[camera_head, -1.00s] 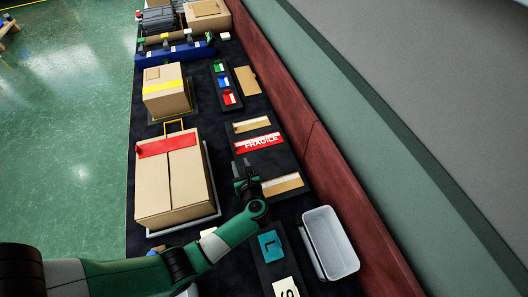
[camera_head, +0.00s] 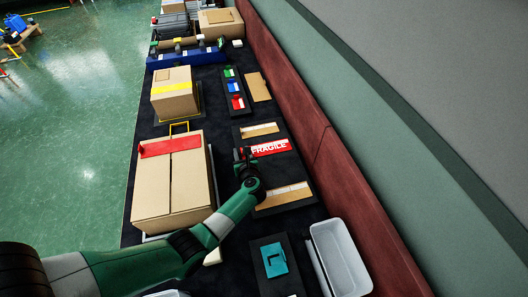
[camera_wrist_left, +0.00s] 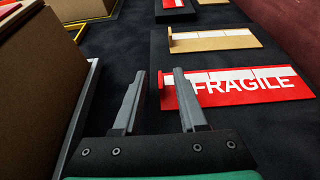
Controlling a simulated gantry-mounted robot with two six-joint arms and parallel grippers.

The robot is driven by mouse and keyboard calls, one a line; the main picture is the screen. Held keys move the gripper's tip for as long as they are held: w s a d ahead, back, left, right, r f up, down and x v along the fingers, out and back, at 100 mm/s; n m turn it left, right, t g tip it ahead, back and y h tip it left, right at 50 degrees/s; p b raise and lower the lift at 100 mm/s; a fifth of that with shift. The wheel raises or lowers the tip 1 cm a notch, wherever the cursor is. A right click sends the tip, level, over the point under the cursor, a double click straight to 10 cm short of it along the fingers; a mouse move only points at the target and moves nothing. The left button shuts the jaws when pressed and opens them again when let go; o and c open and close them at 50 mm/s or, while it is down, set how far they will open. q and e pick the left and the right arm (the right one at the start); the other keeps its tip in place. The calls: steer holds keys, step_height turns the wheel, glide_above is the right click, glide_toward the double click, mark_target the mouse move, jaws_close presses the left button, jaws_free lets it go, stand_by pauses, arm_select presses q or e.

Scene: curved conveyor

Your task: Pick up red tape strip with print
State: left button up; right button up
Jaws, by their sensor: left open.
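The red tape strip with white FRAGILE print (camera_head: 270,148) lies on a dark board to the right of the large box. It also shows in the left wrist view (camera_wrist_left: 240,88), with a small raised red tab at its left end. My left gripper (camera_head: 243,155) is at the strip's left end. In the left wrist view its two fingers (camera_wrist_left: 156,78) are apart with nothing between them, and the right finger is close to the red tab. I cannot tell if they touch. My right gripper is not in view.
A large carton with red tape (camera_head: 150,185) stands left of my left gripper. Tan strips (camera_head: 259,130) lie on the same board (camera_head: 265,168). A white bin (camera_head: 338,255) and a teal L card (camera_head: 273,259) are nearer. A reddish side wall (camera_head: 345,180) bounds the right.

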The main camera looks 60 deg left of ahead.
arm_select(q)
steer(key=shift+c, duration=0.3)
jaws_close()
